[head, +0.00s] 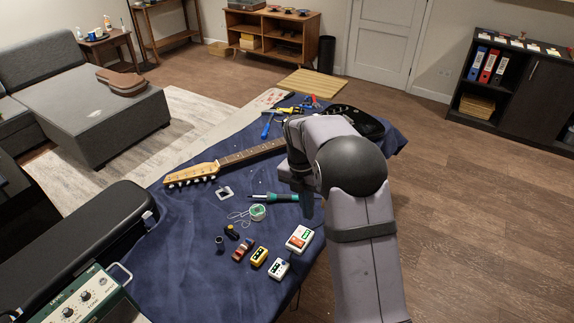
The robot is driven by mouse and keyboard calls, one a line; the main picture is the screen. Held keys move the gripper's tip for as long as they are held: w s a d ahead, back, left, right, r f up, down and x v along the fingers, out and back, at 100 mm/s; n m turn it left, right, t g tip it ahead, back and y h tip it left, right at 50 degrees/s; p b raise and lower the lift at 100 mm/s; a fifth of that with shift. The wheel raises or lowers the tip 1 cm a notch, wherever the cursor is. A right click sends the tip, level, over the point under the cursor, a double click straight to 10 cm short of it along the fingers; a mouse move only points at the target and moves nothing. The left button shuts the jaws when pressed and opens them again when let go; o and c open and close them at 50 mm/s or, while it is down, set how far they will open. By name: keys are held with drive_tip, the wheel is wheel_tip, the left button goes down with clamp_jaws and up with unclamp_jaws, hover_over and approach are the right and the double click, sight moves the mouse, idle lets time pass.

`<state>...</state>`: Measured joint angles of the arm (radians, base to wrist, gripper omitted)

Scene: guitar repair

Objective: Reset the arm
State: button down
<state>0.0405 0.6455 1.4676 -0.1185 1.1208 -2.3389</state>
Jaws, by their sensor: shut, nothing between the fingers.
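My arm rises from the bottom right and bends over the blue cloth-covered table (180,240). My gripper (306,210) points down above the cloth, shut and empty. It is just right of a green-handled soldering iron (272,197). An electric guitar lies across the table, its neck (240,157) and headstock pointing left. My arm hides part of its black body (362,122).
Several small pedals, including a white-and-red one (299,239) and a yellow one (259,256), sit near the front. A solder coil (257,212) lies left of my gripper. Pliers (268,124) lie behind the neck.

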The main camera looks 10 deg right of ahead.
drive_tip(key=s+a+f+m, duration=0.15)
drive_tip(key=s+m, duration=0.25)
drive_tip(key=m, duration=0.4)
drive_tip(key=s+f+m+g, duration=0.1)
drive_tip(key=s+f+m, duration=0.25)
drive_tip(key=m, duration=0.55)
drive_tip(key=s+a+f+m, duration=0.15)
drive_tip(key=s+m, duration=0.25)
drive_tip(key=m, duration=0.4)
drive_tip(key=s+a+r+m+y, duration=0.1)
drive_tip(key=s+r+m, duration=0.1)
drive_tip(key=s, duration=1.2)
drive_tip(key=r, duration=0.1)
drive_tip(key=w+r+t, duration=0.1)
drive_tip(key=r, duration=0.1)
drive_tip(key=r+t, duration=0.1)
drive_tip(key=shift+w+a+r, duration=0.25)
drive_tip(key=shift+a+r, duration=0.05)
drive_tip(key=shift+r, duration=0.05)
